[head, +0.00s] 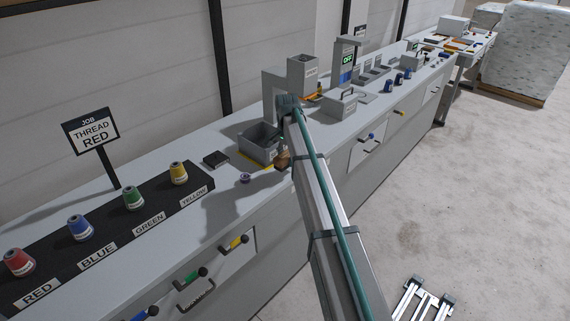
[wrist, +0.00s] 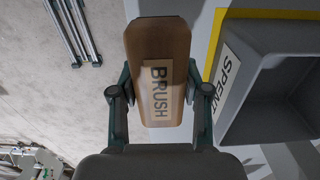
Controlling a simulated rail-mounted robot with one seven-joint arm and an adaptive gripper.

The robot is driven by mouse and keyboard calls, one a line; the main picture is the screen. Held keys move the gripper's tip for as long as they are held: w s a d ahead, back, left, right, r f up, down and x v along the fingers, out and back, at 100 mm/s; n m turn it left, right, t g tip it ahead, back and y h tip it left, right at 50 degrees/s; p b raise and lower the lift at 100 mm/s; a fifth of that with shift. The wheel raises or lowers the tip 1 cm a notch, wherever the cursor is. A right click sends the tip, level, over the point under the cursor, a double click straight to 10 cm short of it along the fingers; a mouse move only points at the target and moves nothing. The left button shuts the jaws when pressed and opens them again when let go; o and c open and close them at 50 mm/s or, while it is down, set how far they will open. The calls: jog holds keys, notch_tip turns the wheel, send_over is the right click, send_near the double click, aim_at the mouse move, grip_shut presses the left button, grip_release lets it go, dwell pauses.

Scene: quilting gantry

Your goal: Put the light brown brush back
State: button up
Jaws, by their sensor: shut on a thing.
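The light brown brush (wrist: 157,50) is a long rounded wooden block with a pale label reading BRUSH. My gripper (wrist: 160,85) is shut on it, with one finger on each long side, in the wrist view. In the head view the brush (head: 283,160) shows as a small brown shape at the end of my arm, by the worktop's front edge and right of a grey bin. My arm hides much of the gripper there. I cannot tell how high the brush is above the worktop.
The grey bin (head: 258,150), labelled SPENT (wrist: 228,72) in the wrist view, stands close by on a yellow-edged patch. A purple spool (head: 245,178) and a dark block (head: 215,159) are left of it. Coloured thread cones (head: 179,173) stand further left.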

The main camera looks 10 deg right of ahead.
aim_at(285, 153)
jog(key=shift+w+a+f, duration=0.2)
jog(key=shift+a+f, duration=0.1)
jog(key=shift+f+p, duration=0.5)
jog(key=shift+f, duration=1.05)
jog(key=shift+f, duration=0.1)
jog(key=o, duration=1.3)
notch_tip(285, 153, up, 12)
jog(key=b, duration=0.3)
